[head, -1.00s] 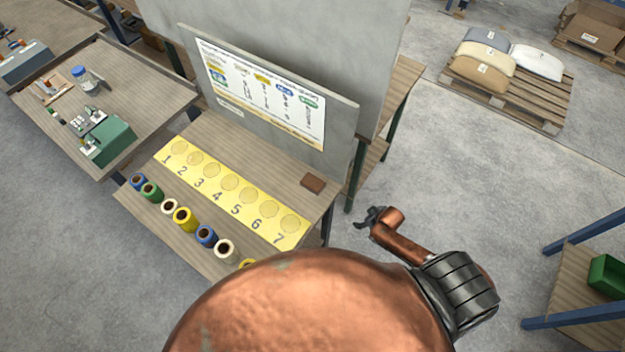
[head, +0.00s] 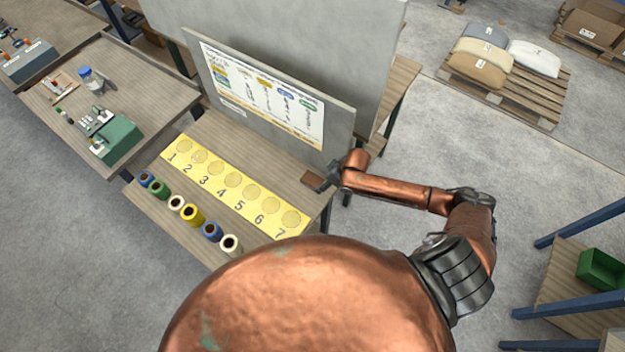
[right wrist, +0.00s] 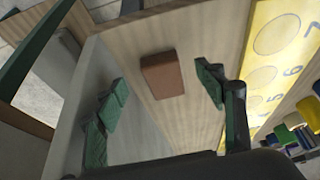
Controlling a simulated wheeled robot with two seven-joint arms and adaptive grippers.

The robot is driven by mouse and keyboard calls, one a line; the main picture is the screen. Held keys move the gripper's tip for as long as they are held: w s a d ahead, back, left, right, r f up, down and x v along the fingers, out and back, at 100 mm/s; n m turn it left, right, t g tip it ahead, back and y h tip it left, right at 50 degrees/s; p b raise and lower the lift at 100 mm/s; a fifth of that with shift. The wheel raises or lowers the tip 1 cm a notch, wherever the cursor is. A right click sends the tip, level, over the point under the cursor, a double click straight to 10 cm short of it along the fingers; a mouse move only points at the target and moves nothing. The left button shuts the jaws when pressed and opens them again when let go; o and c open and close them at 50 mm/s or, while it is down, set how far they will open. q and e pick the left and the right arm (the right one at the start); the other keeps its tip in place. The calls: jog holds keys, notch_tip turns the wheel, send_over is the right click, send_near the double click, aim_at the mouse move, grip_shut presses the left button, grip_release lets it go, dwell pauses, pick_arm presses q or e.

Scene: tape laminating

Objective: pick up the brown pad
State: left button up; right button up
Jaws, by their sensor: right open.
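The brown pad (head: 312,177) lies flat on the wooden table, near its right end, between the yellow numbered strip and the upright board. In the head view my right gripper (head: 327,182) is at the pad's right side and partly covers it. In the right wrist view the brown pad (right wrist: 162,74) lies ahead of the gripper, roughly between the lines of its two green-padded fingers. The right gripper (right wrist: 160,98) is open and empty. My left gripper is not in view.
The yellow strip (head: 235,184) with numbered circles lies left of the pad. Several tape rolls (head: 192,215) stand along the table's front. The upright board (head: 265,90) stands close behind the pad. A side table (head: 150,70) holds a green device (head: 118,140).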

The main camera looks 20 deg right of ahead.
aim_at(313, 179)
jog(key=shift+w+a, duration=0.4)
jog(key=shift+w, duration=0.3)
jog(key=shift+w+a, duration=0.35)
jog(key=shift+w, duration=0.3)
jog(key=x, duration=0.4)
jog(key=shift+w+a+f+p, duration=0.15)
jog(key=shift+w+a+p, duration=0.1)
jog(key=shift+w+p, duration=0.1)
jog(key=shift+f, duration=0.4)
jog(key=c, duration=1.3)
jog(key=shift+o, duration=0.2)
jog(key=shift+r, duration=0.15)
